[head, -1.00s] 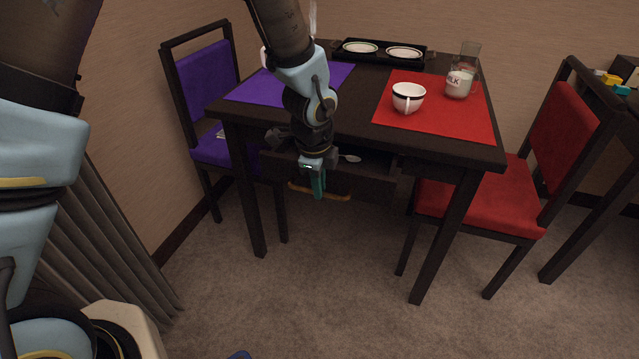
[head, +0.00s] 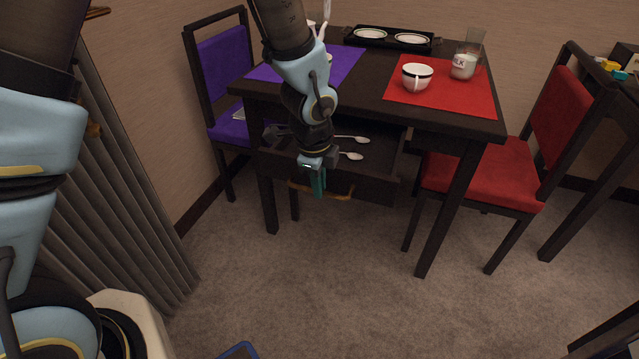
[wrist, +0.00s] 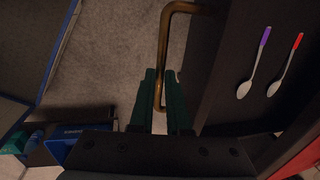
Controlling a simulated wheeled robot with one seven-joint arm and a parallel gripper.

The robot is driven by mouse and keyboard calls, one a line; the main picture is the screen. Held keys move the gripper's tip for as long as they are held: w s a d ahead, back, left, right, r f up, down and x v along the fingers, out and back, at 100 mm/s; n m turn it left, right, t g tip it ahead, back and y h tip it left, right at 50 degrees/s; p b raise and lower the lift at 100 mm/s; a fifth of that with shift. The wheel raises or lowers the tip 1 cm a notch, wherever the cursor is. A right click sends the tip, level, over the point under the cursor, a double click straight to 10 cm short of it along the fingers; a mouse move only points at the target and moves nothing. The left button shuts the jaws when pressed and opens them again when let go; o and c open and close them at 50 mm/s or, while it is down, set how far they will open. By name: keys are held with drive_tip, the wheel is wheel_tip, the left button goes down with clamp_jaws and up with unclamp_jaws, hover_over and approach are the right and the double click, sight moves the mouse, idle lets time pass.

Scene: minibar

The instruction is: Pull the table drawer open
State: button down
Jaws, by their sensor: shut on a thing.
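The table drawer (head: 375,187) is pulled out from under the dark table (head: 365,88), and its inside shows. Two spoons lie in it; in the wrist view one has a purple handle (wrist: 252,68) and one a red handle (wrist: 287,62). The brass handle (head: 337,194) runs along the drawer front and also shows in the wrist view (wrist: 165,40). My gripper (head: 318,182) is at the drawer front, its green fingers (wrist: 162,100) shut around the handle. My arm hides the left part of the drawer.
A purple chair (head: 225,75) stands at the left and a red chair (head: 500,165) at the right.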

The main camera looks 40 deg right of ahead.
drive_tip(key=c, duration=0.9)
unclamp_jaws()
drive_tip(key=shift+r, duration=0.1)
drive_tip(key=r, duration=0.3)
drive_tip(key=a+r+p, duration=0.1)
drive_tip(key=r, duration=0.3)
drive_tip(key=s+r, duration=0.1)
drive_tip(key=r, duration=0.2)
drive_tip(key=shift+a+r+p, duration=0.2)
drive_tip(key=shift+a+p, duration=0.1)
drive_tip(key=shift+a, duration=0.05)
